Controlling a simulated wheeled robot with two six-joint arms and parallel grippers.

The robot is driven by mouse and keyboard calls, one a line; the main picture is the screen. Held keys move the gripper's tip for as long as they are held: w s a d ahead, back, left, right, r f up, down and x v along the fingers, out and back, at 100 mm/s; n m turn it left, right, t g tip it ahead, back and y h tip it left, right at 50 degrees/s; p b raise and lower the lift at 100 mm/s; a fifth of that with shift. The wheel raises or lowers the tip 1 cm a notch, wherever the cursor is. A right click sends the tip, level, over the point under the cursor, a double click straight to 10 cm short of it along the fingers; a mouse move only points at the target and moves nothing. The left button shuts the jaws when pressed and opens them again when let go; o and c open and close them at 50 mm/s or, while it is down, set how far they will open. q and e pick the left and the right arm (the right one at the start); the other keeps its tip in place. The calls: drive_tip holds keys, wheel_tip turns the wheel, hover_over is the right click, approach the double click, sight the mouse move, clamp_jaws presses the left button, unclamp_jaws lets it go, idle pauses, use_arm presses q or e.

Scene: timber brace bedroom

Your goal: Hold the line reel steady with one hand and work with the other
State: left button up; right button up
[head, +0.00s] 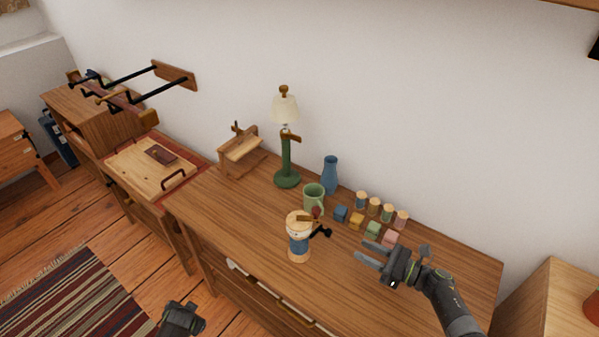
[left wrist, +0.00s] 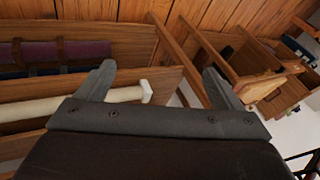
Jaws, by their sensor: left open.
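The line reel (head: 298,238) stands upright near the front edge of the wooden dresser top (head: 235,228). It has a pale wooden top, a blue band and a dark crank knob on its right side. My right gripper (head: 367,254) is open and empty, to the right of the reel and apart from it. My left gripper (head: 182,315) is low in front of the dresser, away from the reel. The left wrist view shows its fingers (left wrist: 162,75) spread with nothing between them. The reel does not show in that view.
A green mug (head: 314,196) stands just behind the reel. A blue vase (head: 330,174), green lamp (head: 287,160), small coloured blocks (head: 373,229) and several corked jars (head: 387,212) stand farther back. A pale roll (left wrist: 70,105) lies near my left fingers.

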use_arm(q)
drive_tip(key=w+d+r+m+t+y, duration=0.1)
drive_tip(key=w+d+r, duration=0.2)
drive_tip(key=w+r, duration=0.8)
drive_tip(key=w+d+r+t, duration=0.1)
drive_tip(key=w+d+r, duration=0.1)
drive_tip(key=w+r, duration=0.8)
wheel_tip(320, 180, up, 22)
drive_tip(key=m+g+h, duration=0.2)
drive_tip(key=g+h, duration=0.2)
drive_tip(key=g, duration=0.3)
hover_over(299, 217)
wheel_tip(299, 217, down, 16)
drive_tip(key=shift+f, duration=0.1)
